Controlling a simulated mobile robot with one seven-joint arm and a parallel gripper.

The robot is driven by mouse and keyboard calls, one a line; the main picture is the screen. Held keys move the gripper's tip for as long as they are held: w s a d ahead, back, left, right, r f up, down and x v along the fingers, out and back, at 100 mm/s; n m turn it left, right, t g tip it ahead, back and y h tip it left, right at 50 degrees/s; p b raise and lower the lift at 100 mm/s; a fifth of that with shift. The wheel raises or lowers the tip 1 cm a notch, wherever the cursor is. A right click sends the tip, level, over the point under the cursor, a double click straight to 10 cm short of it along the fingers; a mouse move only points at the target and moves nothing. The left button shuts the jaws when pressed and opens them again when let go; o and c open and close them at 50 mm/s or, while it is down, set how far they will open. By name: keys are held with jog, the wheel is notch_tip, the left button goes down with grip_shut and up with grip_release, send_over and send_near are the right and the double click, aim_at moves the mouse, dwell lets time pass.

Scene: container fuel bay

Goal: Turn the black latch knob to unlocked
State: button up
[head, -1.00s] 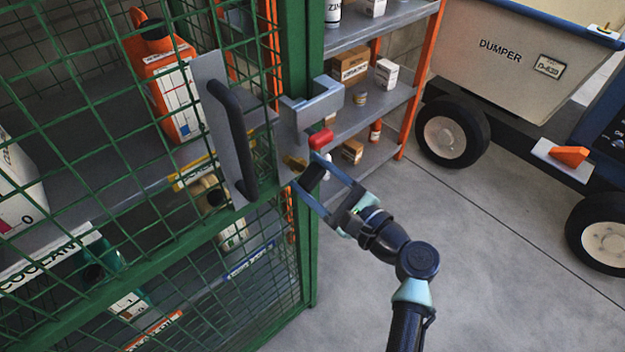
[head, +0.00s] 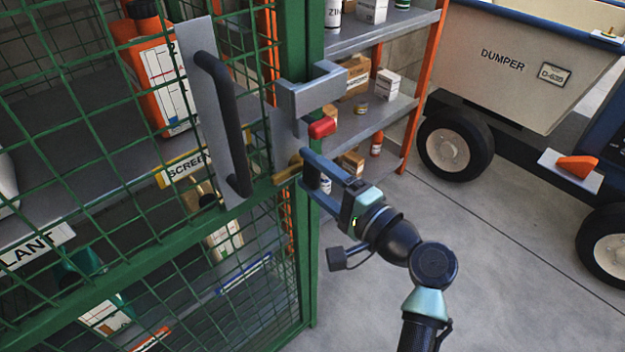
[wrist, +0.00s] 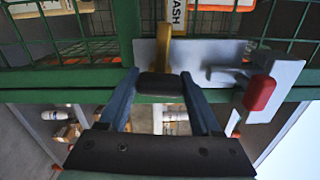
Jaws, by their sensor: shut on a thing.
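The black latch knob (wrist: 160,86) sits between my gripper's two fingers in the wrist view. A brass bar (wrist: 172,48) runs from behind it over the grey latch plate (wrist: 215,52). My gripper (wrist: 160,92) is shut on the knob, one blue finger on each side. In the head view my gripper (head: 307,172) reaches the green cage door's edge from the right; the fingers mostly hide the knob there. The brass bar (head: 289,169) shows just left of the fingertips.
A red-ended lever (head: 322,127) and grey bracket (head: 310,90) stand just above my fingers. The black door handle (head: 224,125) is to the left. Shelves (head: 385,115) stand behind, and a dumper (head: 510,75) at the right. The floor (head: 490,270) between is clear.

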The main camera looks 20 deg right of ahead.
jog(key=shift+f+n+b, duration=0.1)
jog(key=shift+n+b, duration=0.25)
jog(key=shift+n, duration=0.15)
jog(key=o, duration=1.4)
jog(key=v, duration=1.3)
jog(key=shift+p, duration=0.35)
